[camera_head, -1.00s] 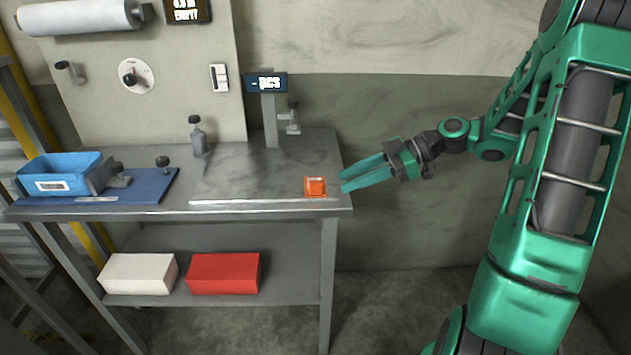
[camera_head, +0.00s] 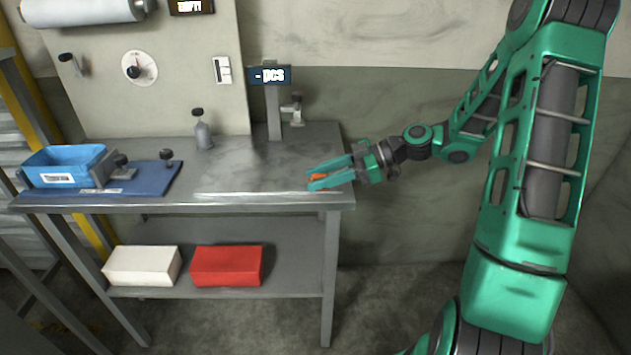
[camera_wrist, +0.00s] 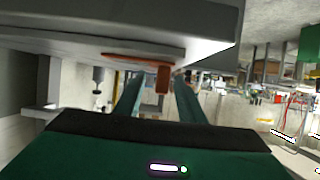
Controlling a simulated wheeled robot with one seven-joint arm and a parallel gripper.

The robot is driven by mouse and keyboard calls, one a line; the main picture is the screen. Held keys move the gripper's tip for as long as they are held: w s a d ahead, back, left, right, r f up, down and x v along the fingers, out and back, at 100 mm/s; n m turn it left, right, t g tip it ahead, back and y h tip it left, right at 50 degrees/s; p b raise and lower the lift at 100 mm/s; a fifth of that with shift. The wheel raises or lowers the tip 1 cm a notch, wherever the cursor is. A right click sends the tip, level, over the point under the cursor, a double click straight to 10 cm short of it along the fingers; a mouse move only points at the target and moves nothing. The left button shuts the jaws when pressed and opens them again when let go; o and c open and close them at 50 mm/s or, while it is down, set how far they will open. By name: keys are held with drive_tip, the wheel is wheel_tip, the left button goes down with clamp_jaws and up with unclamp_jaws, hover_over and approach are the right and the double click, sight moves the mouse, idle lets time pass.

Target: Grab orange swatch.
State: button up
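The orange swatch (camera_head: 318,177) lies near the right front corner of the metal table (camera_head: 262,196). In the head view my gripper (camera_head: 309,180) reaches in from the right, with its green fingers on either side of the swatch and partly hiding it. In the wrist view the orange swatch (camera_wrist: 162,78) shows between the two spread fingers (camera_wrist: 158,92), with a gap to each finger. My gripper is open.
A blue bin (camera_head: 62,165) stands on a blue mat (camera_head: 150,178) at the table's left. A grey bottle (camera_head: 203,130) and a post with a "- pcs" display (camera_head: 270,75) stand at the back. White (camera_head: 141,265) and red (camera_head: 226,265) boxes sit on the lower shelf.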

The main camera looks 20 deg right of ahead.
drive_tip(key=shift+w+a+f, duration=0.1)
drive_tip(key=shift+a+f, duration=0.1)
drive_tip(key=shift+a, duration=0.2)
clamp_jaws()
